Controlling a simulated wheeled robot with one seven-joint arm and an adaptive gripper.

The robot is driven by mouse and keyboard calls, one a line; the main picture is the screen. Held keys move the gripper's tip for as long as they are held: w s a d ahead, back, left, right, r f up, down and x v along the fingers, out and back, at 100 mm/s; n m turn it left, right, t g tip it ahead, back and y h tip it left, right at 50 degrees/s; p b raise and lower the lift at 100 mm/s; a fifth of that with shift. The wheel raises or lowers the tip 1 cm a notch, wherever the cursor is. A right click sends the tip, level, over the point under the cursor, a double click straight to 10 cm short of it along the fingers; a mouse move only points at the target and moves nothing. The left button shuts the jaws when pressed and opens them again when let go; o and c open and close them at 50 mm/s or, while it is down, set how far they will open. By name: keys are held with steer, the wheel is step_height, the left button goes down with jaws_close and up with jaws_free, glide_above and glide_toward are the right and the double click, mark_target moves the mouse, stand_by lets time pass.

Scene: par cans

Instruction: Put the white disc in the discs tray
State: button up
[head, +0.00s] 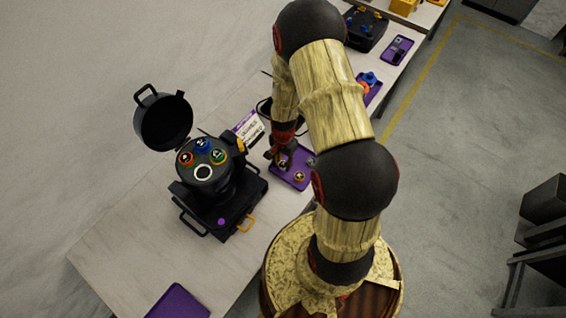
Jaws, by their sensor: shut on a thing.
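My gripper (279,156) is over the left part of a purple tray (291,184), which I take for the discs tray. It is shut on a small knobbed piece, the white disc (283,163), at the tray's surface or just above it; its colour is hard to make out. I cannot tell whether it touches the tray. Other small knobbed pieces (299,176) are on the tray. The black par can (196,190) stands open to the left. Its face carries red (186,159), blue (203,146) and green (218,156) discs, and a white-ringed spot (203,173) without a knob.
The can's round lid (166,122) stands raised behind it. A white label card (248,128) lies near my gripper. Another purple tray (178,302) is at the table's front edge. More trays and a black case (365,30) are farther back. The table's left front is clear.

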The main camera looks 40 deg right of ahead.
steer(key=shift+f, duration=0.15)
steer(key=o, duration=0.7)
steer(key=shift+o, duration=0.2)
